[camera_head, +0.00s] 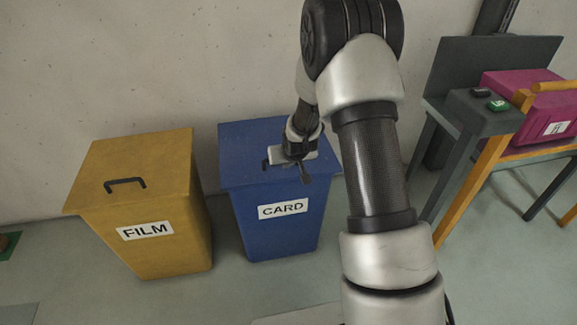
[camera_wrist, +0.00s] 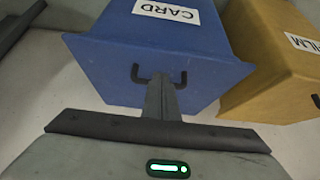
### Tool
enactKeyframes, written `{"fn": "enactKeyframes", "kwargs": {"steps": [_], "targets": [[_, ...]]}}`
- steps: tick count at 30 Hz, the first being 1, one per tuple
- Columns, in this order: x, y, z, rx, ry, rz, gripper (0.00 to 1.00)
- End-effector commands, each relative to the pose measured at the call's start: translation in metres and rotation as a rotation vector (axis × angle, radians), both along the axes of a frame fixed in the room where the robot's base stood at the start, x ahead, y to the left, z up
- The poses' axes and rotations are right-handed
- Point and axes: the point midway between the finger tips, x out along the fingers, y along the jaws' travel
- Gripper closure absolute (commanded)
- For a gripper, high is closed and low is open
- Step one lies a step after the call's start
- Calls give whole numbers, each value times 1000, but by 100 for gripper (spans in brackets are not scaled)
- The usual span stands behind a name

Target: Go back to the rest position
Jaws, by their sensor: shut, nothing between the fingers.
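My gripper (camera_head: 304,176) hangs over the lid of the blue CARD bin (camera_head: 240,150) in the head view, with my arm reaching down from the upper middle. Its fingers (camera_wrist: 161,98) are shut together with nothing between them in the wrist view. The blue bin (camera_wrist: 215,72) fills the upper middle there, and its dark lid handle (camera_wrist: 136,74) shows just beyond the fingertips. I cannot tell whether the fingers touch the handle or the lid. The bin's lid is closed.
A yellow FILM bin (camera_head: 150,205) with a closed lid stands left of the blue bin. At the right, a bench holds a magenta box (camera_head: 535,120) and a grey control stand (camera_head: 470,110) with green and black buttons. A wall is close behind the bins. Floor between bins and bench is partly clear.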

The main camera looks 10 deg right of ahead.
Motion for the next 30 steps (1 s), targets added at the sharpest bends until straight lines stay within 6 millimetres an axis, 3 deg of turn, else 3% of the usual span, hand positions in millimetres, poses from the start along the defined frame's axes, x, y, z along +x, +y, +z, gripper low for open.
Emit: {"fn": "enactKeyframes", "kwargs": {"steps": [4, 10, 14, 17, 20, 24, 30], "targets": [[-17, 0, -1, 0, -2, 0, 100], [-22, 0, -1, 0, -4, 0, 100], [-24, 0, 20, -2, -6, 0, 100], [-34, 0, 62, -5, -3, -3, 100], [-56, 0, 116, -10, 6, -5, 100], [-103, 2, 184, -13, 28, -9, 100], [-189, 4, 256, -13, 57, -15, 100]]}}
